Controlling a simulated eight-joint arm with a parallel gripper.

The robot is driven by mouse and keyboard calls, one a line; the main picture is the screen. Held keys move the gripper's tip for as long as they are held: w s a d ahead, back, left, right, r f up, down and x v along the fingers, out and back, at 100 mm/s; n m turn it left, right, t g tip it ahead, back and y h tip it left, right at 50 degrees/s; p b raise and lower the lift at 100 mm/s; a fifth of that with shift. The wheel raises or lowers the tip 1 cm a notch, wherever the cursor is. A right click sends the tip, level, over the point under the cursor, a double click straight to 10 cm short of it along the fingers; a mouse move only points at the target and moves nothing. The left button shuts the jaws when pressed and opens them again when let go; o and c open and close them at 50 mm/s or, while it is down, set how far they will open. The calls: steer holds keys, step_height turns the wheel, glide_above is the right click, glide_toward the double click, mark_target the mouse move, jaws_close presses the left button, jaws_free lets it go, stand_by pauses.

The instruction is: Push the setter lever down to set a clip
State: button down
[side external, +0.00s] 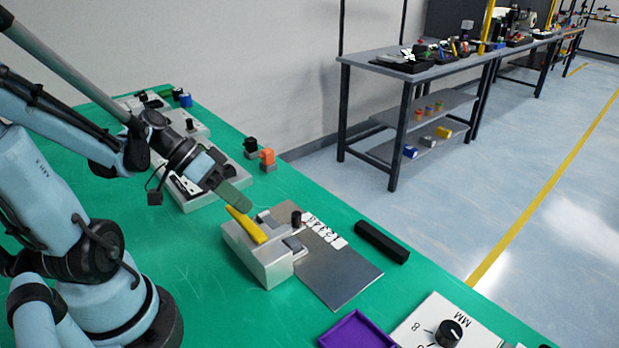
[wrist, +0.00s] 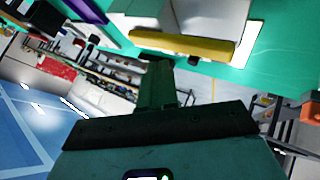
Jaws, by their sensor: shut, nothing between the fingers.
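The setter is a pale grey block (side external: 262,262) on the green table, with a yellow lever (side external: 246,224) sloping up along its top. The lever also shows in the wrist view (wrist: 190,47), near the top, in front of the grey block (wrist: 212,16). My gripper (side external: 240,202) is shut and empty, its fingers just above and beside the raised end of the lever. In the wrist view my gripper (wrist: 157,75) points up toward the lever. I cannot tell whether it touches the lever. A row of small white clips (side external: 323,232) lies on the grey plate beside the block.
A grey metal plate (side external: 340,272) adjoins the block. A black bar (side external: 381,242), a purple tray (side external: 357,331) and a white dial panel (side external: 432,318) lie to the right. Orange (side external: 267,157) and black (side external: 250,145) pieces stand behind.

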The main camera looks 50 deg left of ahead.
mark_target(241, 219)
steer(key=shift+f, duration=0.1)
stand_by(0.6)
steer(key=shift+f, duration=0.35)
steer(key=shift+f, duration=0.8)
stand_by(0.9)
steer(key=shift+r, duration=1.25)
steer(key=shift+r, duration=2.5)
steer(key=shift+f, duration=0.1)
